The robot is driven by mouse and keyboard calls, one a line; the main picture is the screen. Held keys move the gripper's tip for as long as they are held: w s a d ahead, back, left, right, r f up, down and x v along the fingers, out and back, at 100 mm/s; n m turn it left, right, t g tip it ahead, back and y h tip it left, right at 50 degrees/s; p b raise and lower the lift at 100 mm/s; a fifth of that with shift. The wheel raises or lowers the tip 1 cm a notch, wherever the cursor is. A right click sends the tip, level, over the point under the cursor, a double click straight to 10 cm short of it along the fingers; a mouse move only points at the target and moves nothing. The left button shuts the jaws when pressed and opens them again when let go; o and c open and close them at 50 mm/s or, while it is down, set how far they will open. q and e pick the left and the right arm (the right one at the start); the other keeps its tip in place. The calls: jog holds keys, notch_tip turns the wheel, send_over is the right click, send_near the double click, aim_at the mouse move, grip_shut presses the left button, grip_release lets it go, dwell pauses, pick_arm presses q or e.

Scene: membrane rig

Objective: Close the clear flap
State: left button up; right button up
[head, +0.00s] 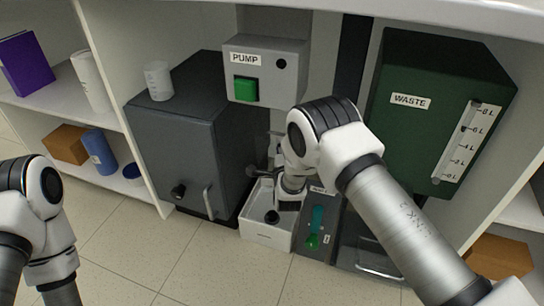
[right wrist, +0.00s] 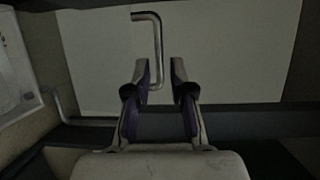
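In the right wrist view my right gripper (right wrist: 161,72) is open. A bent metal handle (right wrist: 157,42) stands between or just beyond its fingertips. I cannot tell whether they touch it. In the head view my right fingers are mostly hidden by the wrist. My left arm is at the lower left, its gripper out of view.
A white open box (head: 262,232) and a dark panel with a green-tipped tube (head: 314,236) lie near my right wrist. The grey pump (head: 267,68), dark grey cabinet (head: 185,140) and green waste tank (head: 425,130) stand around it. The floor in front is clear.

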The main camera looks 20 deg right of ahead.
aim_at(279, 134)
jog(key=b+x, duration=0.2)
jog(key=x, duration=0.1)
jog(key=b+x, duration=0.2)
jog(key=x, duration=0.2)
jog(key=shift+w+f, duration=0.25)
jog(key=shift+w+d+r, duration=0.1)
jog(key=shift+r, duration=0.05)
grip_shut()
